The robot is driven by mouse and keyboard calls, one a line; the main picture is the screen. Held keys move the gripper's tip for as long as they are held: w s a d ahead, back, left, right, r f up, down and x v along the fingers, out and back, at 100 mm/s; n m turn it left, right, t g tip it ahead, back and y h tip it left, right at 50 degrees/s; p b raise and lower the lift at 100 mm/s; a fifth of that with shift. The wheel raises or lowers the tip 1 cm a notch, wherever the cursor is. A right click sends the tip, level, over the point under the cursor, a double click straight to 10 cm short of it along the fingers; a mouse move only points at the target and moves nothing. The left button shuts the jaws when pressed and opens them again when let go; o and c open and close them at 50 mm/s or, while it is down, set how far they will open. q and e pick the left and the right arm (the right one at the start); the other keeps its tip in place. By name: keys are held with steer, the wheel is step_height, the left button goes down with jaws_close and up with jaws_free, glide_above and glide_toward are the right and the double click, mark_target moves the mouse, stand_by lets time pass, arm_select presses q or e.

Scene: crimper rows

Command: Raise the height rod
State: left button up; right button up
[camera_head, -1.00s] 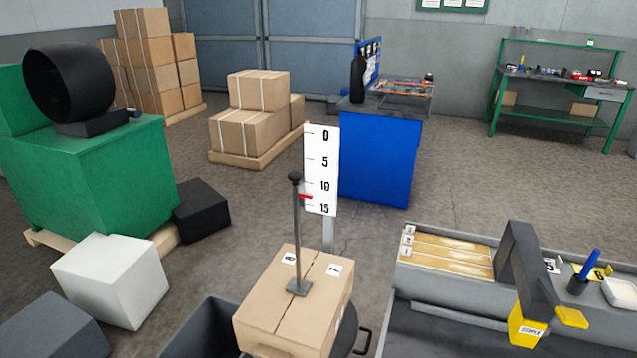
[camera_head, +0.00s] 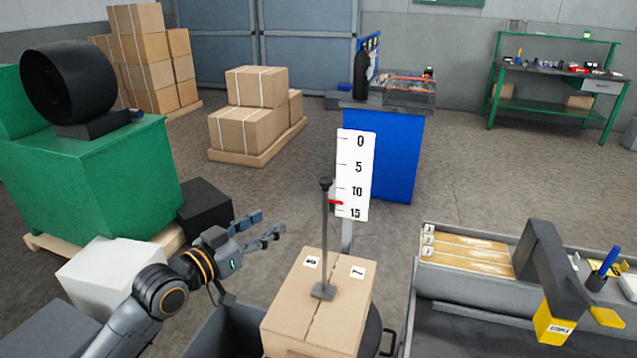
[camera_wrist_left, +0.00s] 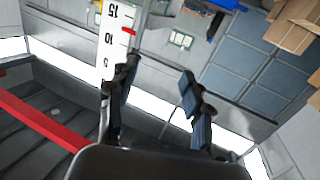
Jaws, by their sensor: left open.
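The height rod (camera_head: 325,240) is a thin grey upright rod with a black knob on top. Its small square foot rests on a cardboard box (camera_head: 290,300). A white scale board (camera_head: 356,175) marked 0 to 15 stands just behind it, with a red pointer (camera_head: 334,202) between 10 and 15. My left gripper (camera_head: 270,224) is open and empty, left of the rod and apart from it, below knob height in the picture. In the left wrist view the open fingers (camera_wrist_left: 157,78) show, with the scale board (camera_wrist_left: 108,50) upside down beside the left finger. My right gripper is not in view.
A white box (camera_head: 110,275) and black box (camera_head: 205,208) lie left, near the green cabinet (camera_head: 90,190). A dark bin (camera_head: 215,330) is beside the cardboard box. At right, a grey fixture with yellow ends (camera_head: 560,280) stands over a workbench.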

arm_select(q)
steer(key=m+h, duration=0.1)
steer(key=h, duration=0.1)
glide_toward(322, 183)
steer(key=p+x, duration=0.2)
steer(key=x, duration=0.6)
steer(key=shift+r+p, duration=0.1)
steer(key=shift+p, duration=0.2)
steer(key=shift+w+d+y, duration=0.3)
steer(key=shift+w, duration=0.15)
jaws_close()
